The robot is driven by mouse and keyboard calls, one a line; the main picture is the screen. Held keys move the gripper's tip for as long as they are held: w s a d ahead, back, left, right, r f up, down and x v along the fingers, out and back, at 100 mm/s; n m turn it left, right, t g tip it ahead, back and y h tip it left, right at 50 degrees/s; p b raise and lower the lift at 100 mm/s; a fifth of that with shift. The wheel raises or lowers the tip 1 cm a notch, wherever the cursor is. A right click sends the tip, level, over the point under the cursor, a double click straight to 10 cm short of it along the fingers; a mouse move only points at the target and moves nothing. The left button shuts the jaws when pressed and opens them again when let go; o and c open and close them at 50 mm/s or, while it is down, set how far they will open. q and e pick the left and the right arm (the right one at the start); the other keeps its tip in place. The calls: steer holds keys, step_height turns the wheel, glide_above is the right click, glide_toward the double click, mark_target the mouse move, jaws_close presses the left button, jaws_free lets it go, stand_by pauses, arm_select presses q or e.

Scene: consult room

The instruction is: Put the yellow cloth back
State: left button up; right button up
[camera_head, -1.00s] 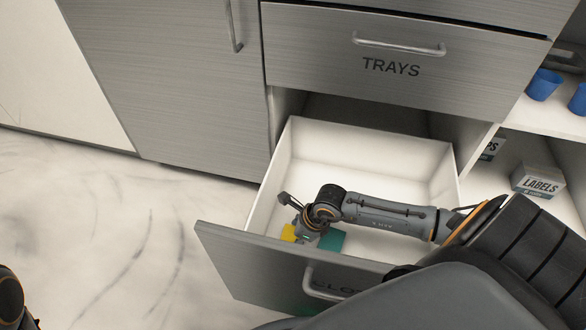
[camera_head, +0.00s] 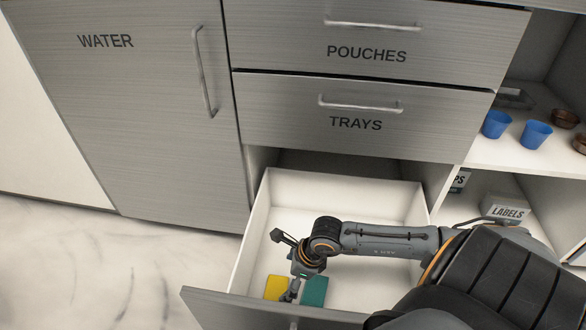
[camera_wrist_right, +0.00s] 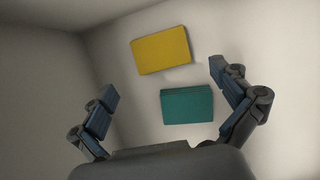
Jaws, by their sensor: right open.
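The yellow cloth (camera_head: 275,287) lies flat in the open bottom drawer (camera_head: 335,185), near its front left. The wrist view also shows the yellow cloth (camera_wrist_right: 161,50), a folded rectangle apart from a teal cloth. My right gripper (camera_head: 292,288) is inside the drawer, above the cloths, partly hiding the gap between them. In the wrist view my right gripper (camera_wrist_right: 162,82) has its fingers spread wide, with nothing held between them. The left gripper is out of view.
The teal cloth (camera_head: 314,291) lies beside the yellow one. The TRAYS drawer (camera_head: 355,122) above is shut, as is the WATER door (camera_head: 130,120). Shelves at right hold blue cups (camera_head: 536,135) and a LABELS box (camera_head: 506,212). The drawer's back is empty.

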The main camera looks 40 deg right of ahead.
steer(key=shift+p+v, duration=0.6)
steer(key=shift+v, duration=1.4)
